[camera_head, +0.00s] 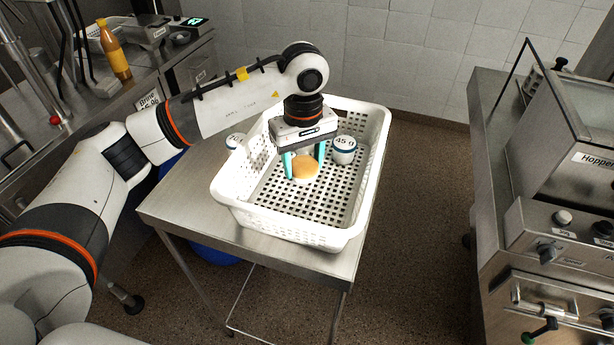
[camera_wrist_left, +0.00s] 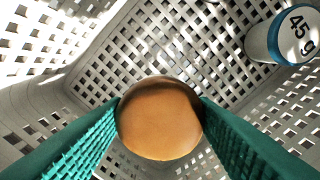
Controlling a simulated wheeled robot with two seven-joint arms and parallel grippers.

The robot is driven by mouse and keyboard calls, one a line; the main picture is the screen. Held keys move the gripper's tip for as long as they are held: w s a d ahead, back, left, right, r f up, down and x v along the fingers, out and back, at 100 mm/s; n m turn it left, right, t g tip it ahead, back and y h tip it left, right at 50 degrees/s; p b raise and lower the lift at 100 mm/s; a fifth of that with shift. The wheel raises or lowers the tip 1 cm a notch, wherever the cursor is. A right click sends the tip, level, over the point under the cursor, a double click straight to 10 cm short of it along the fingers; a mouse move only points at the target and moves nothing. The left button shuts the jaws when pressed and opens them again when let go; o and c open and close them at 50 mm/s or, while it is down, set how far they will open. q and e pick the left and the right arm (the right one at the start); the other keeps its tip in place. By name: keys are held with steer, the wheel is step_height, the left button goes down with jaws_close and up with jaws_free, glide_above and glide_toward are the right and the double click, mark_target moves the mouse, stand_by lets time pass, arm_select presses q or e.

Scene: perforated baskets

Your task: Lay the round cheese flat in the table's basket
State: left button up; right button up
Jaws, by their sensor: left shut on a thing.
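The round cheese (camera_head: 305,168) is orange-tan and lies inside the white perforated basket (camera_head: 290,237) on the steel table (camera_head: 172,208). My left gripper (camera_head: 305,172) reaches down into the basket with its teal fingers on either side of the cheese. In the left wrist view the cheese (camera_wrist_left: 160,118) sits between the two fingers (camera_wrist_left: 160,125), which touch its sides. The gripper is shut on it. The cheese is close above or on the basket floor; I cannot tell which. My right gripper is not in view.
A white tub marked 45 g (camera_head: 344,150) stands in the basket right of the gripper; it also shows in the left wrist view (camera_wrist_left: 285,38). Machine panels stand at the right.

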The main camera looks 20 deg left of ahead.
mark_target(304, 195)
arm_select(q)
step_height(304, 195, down, 2)
steer(key=shift+w+f, duration=0.1)
steer(key=shift+f, duration=0.1)
steer(key=shift+f+p, duration=0.45)
steer(key=shift+f, duration=0.2)
step_height(304, 195, down, 2)
steer(key=shift+f+p, duration=0.15)
steer(key=shift+p, duration=0.3)
steer(key=shift+f, duration=0.25)
steer(key=shift+f+b, duration=0.2)
steer(key=shift+b, duration=0.15)
steer(key=o, duration=1.1)
steer(key=shift+r, duration=0.1)
